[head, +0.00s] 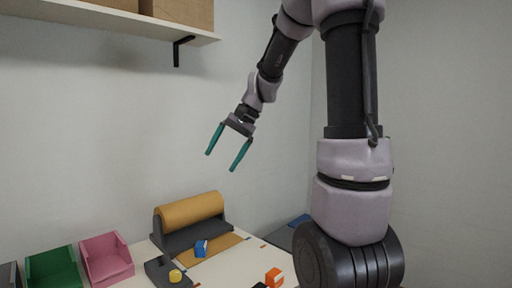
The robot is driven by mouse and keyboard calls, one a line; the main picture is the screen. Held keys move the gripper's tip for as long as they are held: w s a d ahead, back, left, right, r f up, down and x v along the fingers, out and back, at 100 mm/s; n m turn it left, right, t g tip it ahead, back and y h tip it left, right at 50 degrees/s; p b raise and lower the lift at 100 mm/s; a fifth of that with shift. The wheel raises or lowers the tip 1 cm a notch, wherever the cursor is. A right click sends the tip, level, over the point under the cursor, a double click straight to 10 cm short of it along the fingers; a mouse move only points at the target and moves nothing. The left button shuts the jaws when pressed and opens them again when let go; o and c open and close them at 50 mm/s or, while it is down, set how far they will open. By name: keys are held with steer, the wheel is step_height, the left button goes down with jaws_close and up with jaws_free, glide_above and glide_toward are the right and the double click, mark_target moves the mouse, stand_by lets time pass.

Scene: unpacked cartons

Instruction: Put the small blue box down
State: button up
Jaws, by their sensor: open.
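The small blue box (201,248) rests on the brown paper sheet in front of the paper roll, on the table. It looks slightly tilted or turned, and its underside is hidden. My gripper (228,161) is high above the table, near the back wall, with its two green fingers spread wide. Nothing is between the fingers. The gripper is well apart from the blue box.
A brown paper roll (190,210) sits on a dark holder. A pink bin (106,260) and a green bin (53,269) stand at left. A dark tape dispenser (160,272) and an orange box (274,278) are nearby. A shelf (110,16) with cartons hangs upper left.

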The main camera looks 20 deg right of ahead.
steer(key=s+d+r+n+t+h, duration=0.1)
steer(key=s+r+n+t+h, duration=0.1)
steer(key=s, duration=0.6)
steer(key=s+d+r+n+t+h, duration=0.1)
steer(key=s+d+r+t, duration=0.1)
steer(key=s, duration=0.7)
steer(key=shift+r+n+t+h, duration=0.35)
steer(key=shift+n+t+h, duration=0.05)
steer(key=shift+t, duration=0.2)
